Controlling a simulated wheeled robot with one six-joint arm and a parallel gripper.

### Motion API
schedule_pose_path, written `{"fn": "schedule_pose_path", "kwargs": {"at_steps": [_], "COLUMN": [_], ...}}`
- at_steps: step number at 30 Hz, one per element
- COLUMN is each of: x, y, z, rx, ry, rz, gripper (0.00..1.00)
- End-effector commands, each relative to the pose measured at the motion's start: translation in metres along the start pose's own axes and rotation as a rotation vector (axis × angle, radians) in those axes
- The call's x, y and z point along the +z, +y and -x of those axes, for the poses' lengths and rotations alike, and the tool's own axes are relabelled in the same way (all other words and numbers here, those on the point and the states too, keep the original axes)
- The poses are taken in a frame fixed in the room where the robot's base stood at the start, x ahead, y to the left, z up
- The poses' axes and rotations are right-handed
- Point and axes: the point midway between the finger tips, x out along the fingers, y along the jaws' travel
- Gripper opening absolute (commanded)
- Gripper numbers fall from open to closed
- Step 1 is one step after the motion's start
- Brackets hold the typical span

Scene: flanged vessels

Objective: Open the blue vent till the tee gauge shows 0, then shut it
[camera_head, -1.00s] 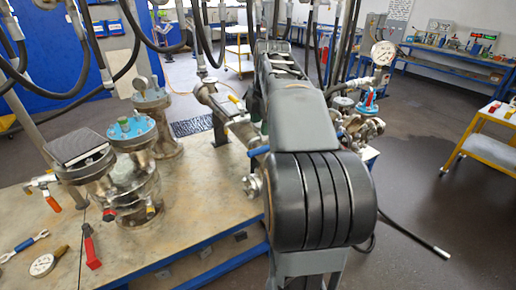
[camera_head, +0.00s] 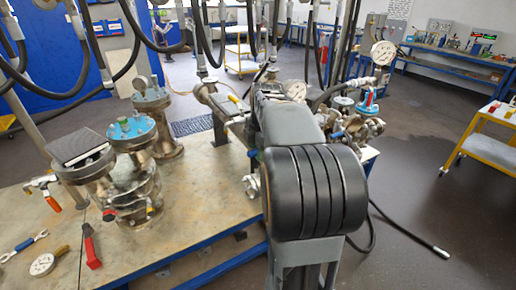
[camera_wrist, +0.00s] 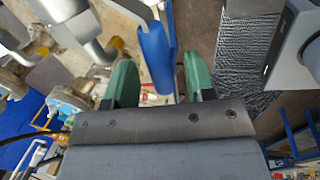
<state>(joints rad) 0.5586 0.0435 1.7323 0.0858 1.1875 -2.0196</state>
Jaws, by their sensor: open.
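In the wrist view, my gripper (camera_wrist: 160,82) has two green fingers standing apart. A blue lever sleeve (camera_wrist: 156,58) on a grey bent stem reaches into the gap between them. I see no clear contact with either finger. In the head view, my gripper is hidden behind my arm. A small blue handle (camera_head: 253,153) shows just left of the arm; I cannot tell if it is the same one. A round white-faced gauge (camera_head: 295,90) stands behind the arm and a larger one (camera_head: 383,53) is at right. I cannot tell which is the tee gauge, and neither reading is legible.
Flanged vessels (camera_head: 134,130) stand on the bench (camera_head: 205,205) at left. A red-handled tool (camera_head: 91,248) and a loose gauge (camera_head: 43,264) lie near its front. Black hoses hang above. A yellow trolley (camera_head: 480,150) stands right, with open floor before it.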

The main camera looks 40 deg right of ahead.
Motion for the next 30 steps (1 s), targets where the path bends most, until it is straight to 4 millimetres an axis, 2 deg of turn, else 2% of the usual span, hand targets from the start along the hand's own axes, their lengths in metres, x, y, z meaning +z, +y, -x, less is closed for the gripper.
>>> {"fn": "schedule_pose_path", "kwargs": {"at_steps": [2,17,30], "x": [0.0000,0.0002,0.0064], "y": [-0.0001,-0.0001,-0.0031], "z": [0.0000,0.0003,-0.0029], "rx": [0.000,0.000,0.000], "ry": [0.000,0.000,-0.029], "rz": [0.000,-0.001,-0.010], "gripper": [0.49,0.01,0.00]}}
